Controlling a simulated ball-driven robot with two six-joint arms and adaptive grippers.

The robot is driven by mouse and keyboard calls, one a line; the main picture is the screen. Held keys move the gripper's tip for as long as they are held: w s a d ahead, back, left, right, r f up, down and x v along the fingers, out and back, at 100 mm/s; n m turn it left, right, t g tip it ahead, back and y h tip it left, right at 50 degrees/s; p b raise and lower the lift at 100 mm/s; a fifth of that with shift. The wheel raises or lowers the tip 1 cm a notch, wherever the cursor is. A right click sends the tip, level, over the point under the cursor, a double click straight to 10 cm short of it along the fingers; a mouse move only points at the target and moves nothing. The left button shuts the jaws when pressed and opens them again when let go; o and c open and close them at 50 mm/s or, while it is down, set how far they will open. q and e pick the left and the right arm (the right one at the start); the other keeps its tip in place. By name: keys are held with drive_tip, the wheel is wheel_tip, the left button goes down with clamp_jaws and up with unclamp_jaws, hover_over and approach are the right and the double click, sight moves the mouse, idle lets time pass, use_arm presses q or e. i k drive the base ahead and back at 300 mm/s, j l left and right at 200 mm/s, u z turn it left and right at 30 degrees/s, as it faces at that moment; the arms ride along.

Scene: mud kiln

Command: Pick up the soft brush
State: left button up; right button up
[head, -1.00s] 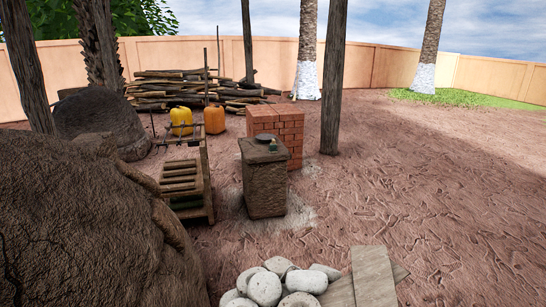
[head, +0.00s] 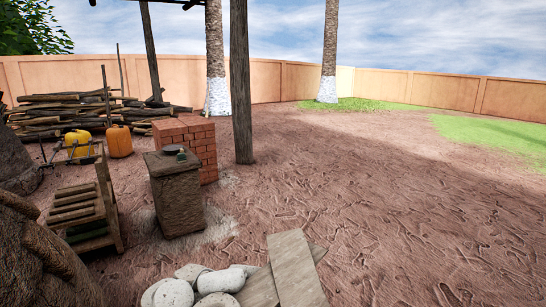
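I cannot make out a soft brush in the head view. A brown mud pedestal (head: 178,203) stands left of centre with a flat dark top. On it lie a dark round disc (head: 173,149) and a small greenish object (head: 182,156), too small to identify. Neither of my grippers is in view.
A brick stack (head: 207,160) and a wooden post (head: 241,85) stand behind the pedestal. A slatted wooden rack (head: 76,207) is to its left. White stones (head: 222,280) and planks (head: 295,270) lie in front. Open muddy ground (head: 400,220) stretches right.

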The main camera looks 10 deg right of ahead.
sight(182, 158)
drive_tip(key=l+z, duration=0.25)
drive_tip(key=l, duration=0.15)
drive_tip(key=i+l+z, duration=0.25)
drive_tip(key=l+z, duration=0.25)
drive_tip(key=l, duration=0.25)
drive_tip(key=i+l+z, duration=0.25)
drive_tip(key=l+z, duration=0.3)
drive_tip(key=i+l, duration=0.15)
drive_tip(key=i, duration=0.25)
drive_tip(key=i+l+u, duration=0.15)
drive_tip(key=i, duration=0.25)
drive_tip(key=i+l, duration=0.2)
drive_tip(key=i, duration=0.2)
drive_tip(key=i+j+u, duration=0.25)
drive_tip(key=i+u, duration=0.95)
drive_tip(key=i+l+u, duration=0.2)
drive_tip(key=i+u, duration=0.5)
drive_tip(key=i, duration=0.2)
drive_tip(key=i+u, duration=0.25)
drive_tip(key=i, duration=0.25)
drive_tip(key=i+l+u, duration=0.15)
drive_tip(key=i+u, duration=0.15)
drive_tip(key=i, duration=0.2)
drive_tip(key=i+l+u, duration=0.25)
drive_tip(key=i, duration=0.25)
